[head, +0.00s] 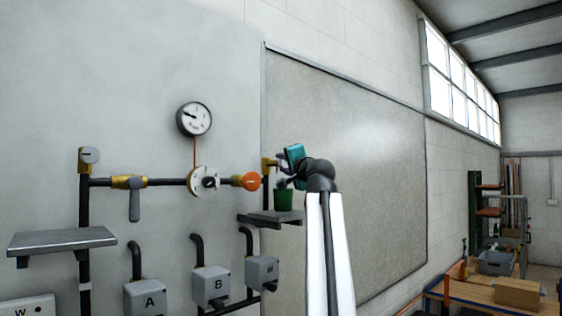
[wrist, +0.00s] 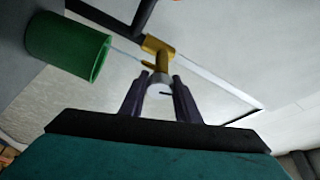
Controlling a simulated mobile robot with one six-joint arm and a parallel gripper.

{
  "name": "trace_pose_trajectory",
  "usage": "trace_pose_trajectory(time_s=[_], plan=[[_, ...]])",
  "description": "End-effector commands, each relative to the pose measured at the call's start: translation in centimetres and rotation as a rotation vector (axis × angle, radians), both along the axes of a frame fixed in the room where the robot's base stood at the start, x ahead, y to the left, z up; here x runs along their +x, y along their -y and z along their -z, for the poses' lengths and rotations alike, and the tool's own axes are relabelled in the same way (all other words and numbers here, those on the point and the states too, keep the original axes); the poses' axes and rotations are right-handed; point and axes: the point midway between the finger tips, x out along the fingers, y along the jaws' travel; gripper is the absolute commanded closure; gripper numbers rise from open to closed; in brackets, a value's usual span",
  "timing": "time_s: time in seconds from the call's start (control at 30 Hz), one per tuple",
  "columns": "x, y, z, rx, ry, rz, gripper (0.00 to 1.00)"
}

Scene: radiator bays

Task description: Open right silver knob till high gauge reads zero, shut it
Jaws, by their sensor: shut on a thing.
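My gripper (wrist: 160,88) is shut on the right silver knob (wrist: 160,82), which sits between its fingers at the end of a brass fitting (wrist: 156,52). In the head view my gripper (head: 283,165) mostly hides this knob, beside the brass fitting (head: 268,164). A thin pale line, seemingly water, runs from the brass spout towards a green cup (wrist: 68,45). The green cup also shows in the head view (head: 284,200), on a small shelf below. The high round gauge (head: 194,118) has its dark needle pointing left and slightly up; its figures are too small to read.
Another silver knob (head: 90,156) tops the left pipe. A lever valve (head: 133,198), a white dial (head: 204,182) and an orange knob (head: 246,181) sit along the pipe. Grey boxes (head: 146,298) hang below. A grey shelf (head: 62,240) juts out left.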

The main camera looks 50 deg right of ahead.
Motion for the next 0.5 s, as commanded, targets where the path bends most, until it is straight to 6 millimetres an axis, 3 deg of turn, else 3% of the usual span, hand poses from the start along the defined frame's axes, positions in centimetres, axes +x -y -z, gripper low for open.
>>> trace_pose_trajectory(time_s=[0.47, 0.5], plan=[[-0.05, 0.01, -0.35, 0.012, 0.007, 0.002, 0.93], [-0.05, 0.01, -0.35, 0.012, 0.007, 0.002, 0.67]])
